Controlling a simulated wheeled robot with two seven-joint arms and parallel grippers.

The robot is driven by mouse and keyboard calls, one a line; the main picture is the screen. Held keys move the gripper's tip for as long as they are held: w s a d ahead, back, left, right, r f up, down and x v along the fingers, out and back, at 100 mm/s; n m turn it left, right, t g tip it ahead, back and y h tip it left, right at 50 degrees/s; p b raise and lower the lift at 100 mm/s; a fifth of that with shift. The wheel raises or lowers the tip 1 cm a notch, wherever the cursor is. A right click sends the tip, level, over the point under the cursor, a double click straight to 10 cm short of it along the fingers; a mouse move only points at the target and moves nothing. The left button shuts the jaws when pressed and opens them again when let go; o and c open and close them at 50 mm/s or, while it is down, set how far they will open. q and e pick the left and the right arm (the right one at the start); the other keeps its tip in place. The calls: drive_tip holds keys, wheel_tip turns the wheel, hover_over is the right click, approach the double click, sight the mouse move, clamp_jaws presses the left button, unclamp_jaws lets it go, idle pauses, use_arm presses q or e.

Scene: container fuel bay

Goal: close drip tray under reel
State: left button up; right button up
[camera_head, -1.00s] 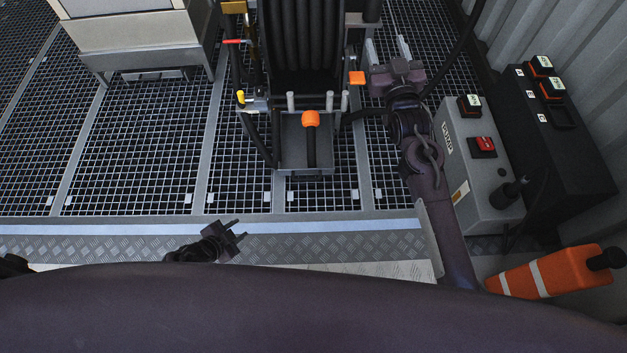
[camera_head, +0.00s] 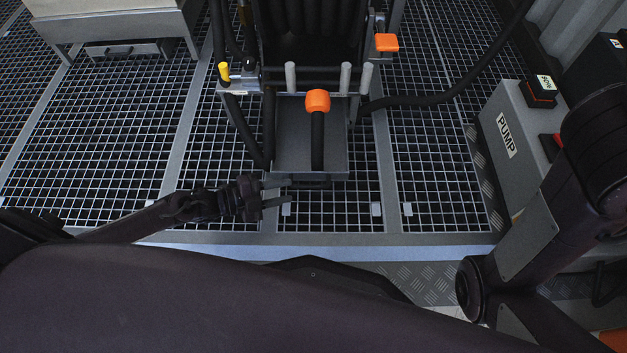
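The drip tray (camera_head: 291,155) is a shallow grey metal tray that sticks out toward me from under the black hose reel (camera_head: 310,35). Its front edge with a dark handle strip (camera_head: 310,183) faces me. An orange-topped black handle (camera_head: 317,101) stands over the tray and hides part of it. My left gripper (camera_head: 286,192) is open and empty, at the front left corner of the tray, its fingers pointing right. I cannot tell whether a finger touches the tray. My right arm is at the right edge; its gripper is out of view.
A grey pump box (camera_head: 515,150) stands at the right, behind my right arm. A black hose (camera_head: 440,98) curves right from the reel. A light cabinet (camera_head: 115,20) is at the upper left. Grating floor (camera_head: 440,190) is clear on both sides of the tray.

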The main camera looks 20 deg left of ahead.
sight(306, 187)
use_arm(q)
drive_tip(key=b+x, duration=0.4)
drive_tip(key=x, duration=0.3)
drive_tip(key=shift+s, duration=0.1)
drive_tip(key=shift+w+d, duration=0.25)
drive_tip(key=shift+d, duration=0.05)
drive_tip(key=shift+c, duration=0.3)
clamp_jaws()
